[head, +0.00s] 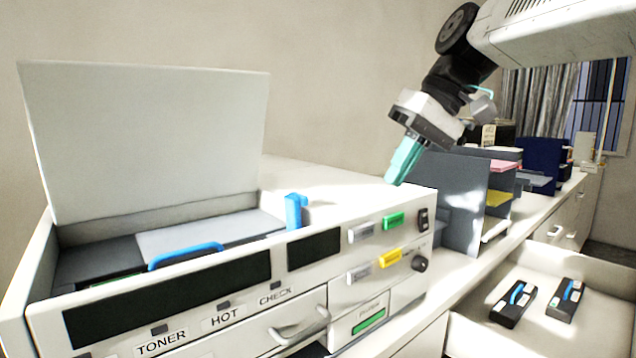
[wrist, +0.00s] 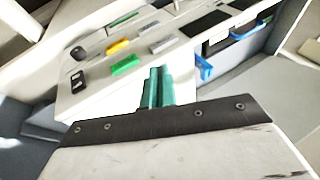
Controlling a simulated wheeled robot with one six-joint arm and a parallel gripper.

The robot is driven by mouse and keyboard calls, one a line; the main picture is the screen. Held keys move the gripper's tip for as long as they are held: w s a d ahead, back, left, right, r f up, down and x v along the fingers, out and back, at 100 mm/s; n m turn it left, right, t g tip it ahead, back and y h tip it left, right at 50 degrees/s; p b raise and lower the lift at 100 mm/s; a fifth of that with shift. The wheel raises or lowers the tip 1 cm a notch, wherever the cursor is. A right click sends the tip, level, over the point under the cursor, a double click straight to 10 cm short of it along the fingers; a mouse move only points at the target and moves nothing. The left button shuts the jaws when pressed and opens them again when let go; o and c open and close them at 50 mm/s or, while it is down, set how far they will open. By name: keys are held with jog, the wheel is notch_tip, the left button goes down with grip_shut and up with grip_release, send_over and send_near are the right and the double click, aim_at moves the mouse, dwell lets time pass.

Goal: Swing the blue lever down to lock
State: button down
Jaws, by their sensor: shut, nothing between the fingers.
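The blue lever (head: 294,211) stands upright at the right end of the open bay of the white machine (head: 345,205). It also shows in the wrist view (wrist: 204,69), to the right of my fingers. A blue curved handle (head: 186,256) lies further left inside the bay, and part of it shows in the wrist view (wrist: 250,31). My gripper (head: 396,180) hangs above the machine's right end, well right of the lever and apart from it. Its teal fingers (wrist: 158,88) are shut and empty.
The machine's lid (head: 150,140) stands raised at the left. The front panel carries green, yellow and grey buttons and a black knob (head: 419,264). A grey paper sorter (head: 455,190) stands just right of the machine. An open drawer (head: 590,265) holds two black cartridges (head: 513,302).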

aim_at(296, 215)
jog(key=w+a+r+n+y, duration=0.1)
jog(key=w+a+r+n, duration=0.1)
jog(key=w+r, duration=0.3)
jog(key=shift+w+a+r+y, duration=0.15)
jog(key=shift+w+a+y, duration=0.3)
jog(key=shift+w, duration=0.35)
jog(key=x, duration=1)
jog(key=shift+s, duration=0.2)
jog(key=a, duration=0.1)
jog(key=s+a, duration=0.2)
jog(key=shift+f, duration=0.3)
jog(key=shift+s+a, duration=0.1)
jog(key=shift+a, duration=0.05)
jog(key=shift+r, duration=0.1)
jog(key=shift+s+a+n+h, duration=0.15)
jog(key=shift+a+n+h, duration=0.05)
jog(key=shift+n+h, duration=0.15)
